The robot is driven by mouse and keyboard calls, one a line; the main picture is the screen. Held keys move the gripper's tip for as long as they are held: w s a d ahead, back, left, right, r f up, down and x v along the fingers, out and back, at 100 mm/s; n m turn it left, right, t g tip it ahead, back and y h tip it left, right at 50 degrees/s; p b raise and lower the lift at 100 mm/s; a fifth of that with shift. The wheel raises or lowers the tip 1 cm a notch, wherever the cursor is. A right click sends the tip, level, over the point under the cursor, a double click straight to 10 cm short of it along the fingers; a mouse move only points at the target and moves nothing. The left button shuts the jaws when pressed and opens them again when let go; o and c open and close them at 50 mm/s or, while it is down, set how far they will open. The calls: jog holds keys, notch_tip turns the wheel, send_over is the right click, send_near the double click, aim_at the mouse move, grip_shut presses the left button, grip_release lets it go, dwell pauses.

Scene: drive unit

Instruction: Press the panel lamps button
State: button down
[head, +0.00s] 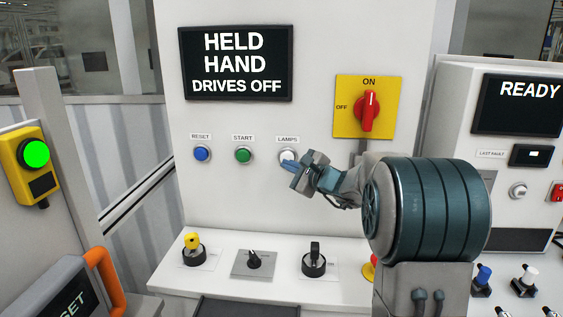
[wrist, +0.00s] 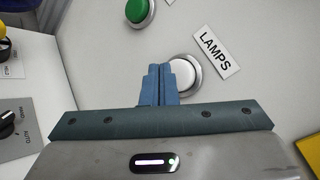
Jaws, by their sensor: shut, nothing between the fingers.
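The panel lamps button (head: 288,155) is a white round button with a metal ring under the LAMPS label (head: 288,139) on the upright white panel. It also shows in the wrist view (wrist: 184,73), partly hidden behind my fingers. My gripper (head: 287,165) is shut and empty, its blue fingertips over the lower left part of the button in the head view. In the wrist view the fingertips (wrist: 160,68) overlap the button's left edge. I cannot tell whether they touch it.
The green START button (head: 243,155) and blue RESET button (head: 202,153) are to the left. A red rotary switch on a yellow plate (head: 347,116) is at upper right. Selector knobs (head: 254,259) stand on the ledge below. A screen (head: 237,63) reads HELD HAND DRIVES OFF.

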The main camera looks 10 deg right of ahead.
jog(key=s+a+b, duration=0.2)
jog(key=s+b, duration=0.2)
jog(key=s, duration=0.1)
jog(key=shift+s, duration=0.35)
dwell(0.6)
